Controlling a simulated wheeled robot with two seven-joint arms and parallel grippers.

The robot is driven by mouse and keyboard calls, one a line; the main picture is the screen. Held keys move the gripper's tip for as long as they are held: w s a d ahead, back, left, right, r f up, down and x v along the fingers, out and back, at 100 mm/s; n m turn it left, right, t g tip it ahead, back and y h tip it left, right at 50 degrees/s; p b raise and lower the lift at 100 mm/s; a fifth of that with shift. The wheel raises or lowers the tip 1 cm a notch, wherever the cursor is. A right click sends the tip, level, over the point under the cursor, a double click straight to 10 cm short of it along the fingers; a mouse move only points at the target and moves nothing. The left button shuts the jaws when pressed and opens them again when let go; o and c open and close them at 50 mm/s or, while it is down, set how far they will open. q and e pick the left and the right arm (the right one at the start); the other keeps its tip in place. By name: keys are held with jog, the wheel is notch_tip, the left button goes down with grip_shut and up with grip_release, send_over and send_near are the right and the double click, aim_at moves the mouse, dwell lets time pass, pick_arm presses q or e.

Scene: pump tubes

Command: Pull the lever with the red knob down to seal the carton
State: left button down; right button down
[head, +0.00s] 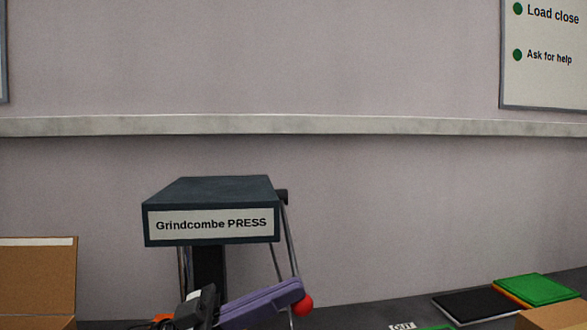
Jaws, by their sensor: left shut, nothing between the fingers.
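The press (208,215) is a dark box-shaped head labelled "Grindcombe PRESS" on a dark column, left of centre. Thin metal rods slope down at its right side from a dark pivot. The red knob (304,306) shows low in the view, at the lower end of the lever. My left gripper (298,290), with long purple fingers, is shut and empty. Its fingertips lie at the knob's upper left and overlap it in the picture; I cannot tell whether they touch. The carton under the press cannot be made out. My right gripper is not in view.
An open cardboard box (38,278) stands at the left edge, and part of another (553,318) shows at lower right. Black and green flat items (535,289) lie on the dark bench at right. A pale ledge (400,125) crosses the wall.

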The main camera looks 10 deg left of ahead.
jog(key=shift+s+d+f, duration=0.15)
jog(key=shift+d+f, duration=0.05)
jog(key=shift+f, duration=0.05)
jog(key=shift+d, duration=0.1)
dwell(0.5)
